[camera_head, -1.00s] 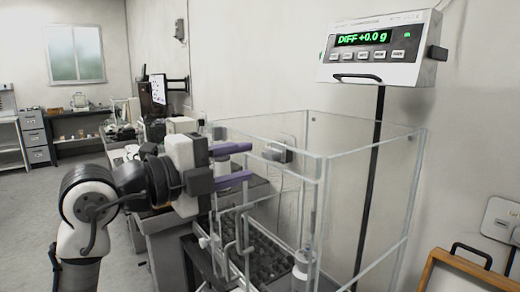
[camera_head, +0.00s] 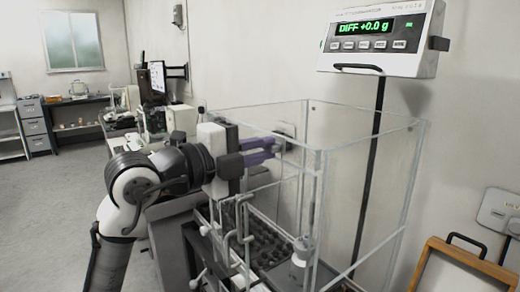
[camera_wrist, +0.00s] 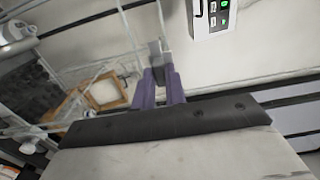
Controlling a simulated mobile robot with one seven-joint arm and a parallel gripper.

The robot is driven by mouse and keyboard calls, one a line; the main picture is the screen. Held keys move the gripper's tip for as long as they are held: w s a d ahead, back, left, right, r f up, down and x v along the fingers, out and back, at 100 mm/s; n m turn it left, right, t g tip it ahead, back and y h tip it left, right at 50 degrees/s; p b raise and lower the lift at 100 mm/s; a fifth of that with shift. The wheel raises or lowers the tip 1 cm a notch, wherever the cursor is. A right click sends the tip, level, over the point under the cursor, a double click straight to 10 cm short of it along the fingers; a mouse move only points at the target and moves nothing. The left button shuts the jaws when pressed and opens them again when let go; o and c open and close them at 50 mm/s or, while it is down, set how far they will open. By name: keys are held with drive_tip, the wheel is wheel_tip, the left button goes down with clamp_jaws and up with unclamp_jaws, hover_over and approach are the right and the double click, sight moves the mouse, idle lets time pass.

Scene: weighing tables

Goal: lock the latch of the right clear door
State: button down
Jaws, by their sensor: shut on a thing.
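My gripper (camera_head: 264,151) reaches in from the left at the near upper edge of the clear enclosure (camera_head: 322,152). Its purple fingers are close together. In the wrist view the fingers (camera_wrist: 165,88) are shut on a small grey part (camera_wrist: 156,52), which looks like the latch. Its far end shows past the fingertips, and its grasped part is hidden. Whether it is locked cannot be told. Upright clear handles (camera_head: 247,226) show on the enclosure's near side below my gripper; which door each belongs to is unclear.
A display unit (camera_head: 378,45) reading "DIFF +0.0 g" stands on a black pole behind the enclosure. A dark tray of several pieces (camera_head: 262,238) and a white knobbed object (camera_head: 300,258) show through the clear walls. A wood-framed board (camera_head: 430,268) is at lower right.

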drive_tip(key=shift+n, duration=0.3)
drive_tip(key=n+b, duration=0.1)
drive_tip(key=n, duration=0.7)
drive_tip(key=shift+n, duration=0.4)
drive_tip(key=n, duration=0.4)
drive_tip(key=shift+p, duration=0.35)
drive_tip(key=shift+n+p, duration=0.45)
drive_tip(key=shift+n, duration=1.75)
drive_tip(key=c, duration=1.4)
unclamp_jaws()
drive_tip(key=shift+c, duration=0.2)
